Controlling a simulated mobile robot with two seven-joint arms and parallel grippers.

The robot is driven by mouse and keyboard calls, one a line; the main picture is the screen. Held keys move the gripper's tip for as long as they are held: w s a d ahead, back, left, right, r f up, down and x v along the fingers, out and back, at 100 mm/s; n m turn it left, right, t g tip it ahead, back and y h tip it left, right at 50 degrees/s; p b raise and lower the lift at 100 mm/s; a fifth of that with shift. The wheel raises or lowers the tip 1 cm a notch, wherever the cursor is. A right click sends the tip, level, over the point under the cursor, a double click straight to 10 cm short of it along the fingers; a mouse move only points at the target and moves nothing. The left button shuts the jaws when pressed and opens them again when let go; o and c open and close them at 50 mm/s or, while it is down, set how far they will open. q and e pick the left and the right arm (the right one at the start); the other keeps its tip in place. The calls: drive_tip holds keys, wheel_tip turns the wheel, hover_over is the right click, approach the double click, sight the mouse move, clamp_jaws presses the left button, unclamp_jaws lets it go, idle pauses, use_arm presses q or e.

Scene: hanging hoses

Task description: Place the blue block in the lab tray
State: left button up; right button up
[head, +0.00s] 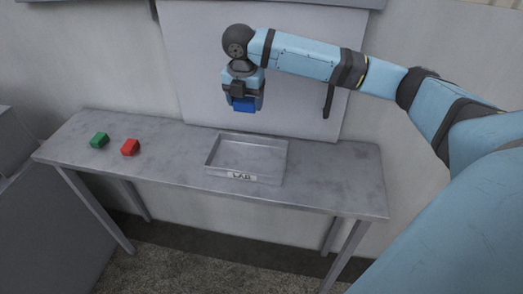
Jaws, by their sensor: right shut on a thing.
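The blue block (243,105) is held in my right gripper (243,103), which points down and is shut on it. The block hangs in the air above the back edge of the grey table. The lab tray (282,164) is a shallow, clear-grey tray with a "LAB" label on its front, and it looks empty. It stands on the table, lower in the picture than the block. My left gripper is not in view.
A green block (99,140) and a red block (130,147) sit on the left part of the table (335,180). The table's right part is clear. A pale panel with a dark handle (328,101) stands behind the table.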

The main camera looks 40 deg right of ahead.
hover_over(249, 160)
wheel_tip(249, 160, down, 16)
drive_tip(key=shift+a+r, duration=0.1)
wheel_tip(249, 160, down, 4)
drive_tip(key=shift+f, duration=0.15)
drive_tip(key=shift+p, duration=0.3)
drive_tip(key=o, duration=0.9)
drive_tip(key=shift+f, duration=0.1)
drive_tip(key=shift+o, duration=0.2)
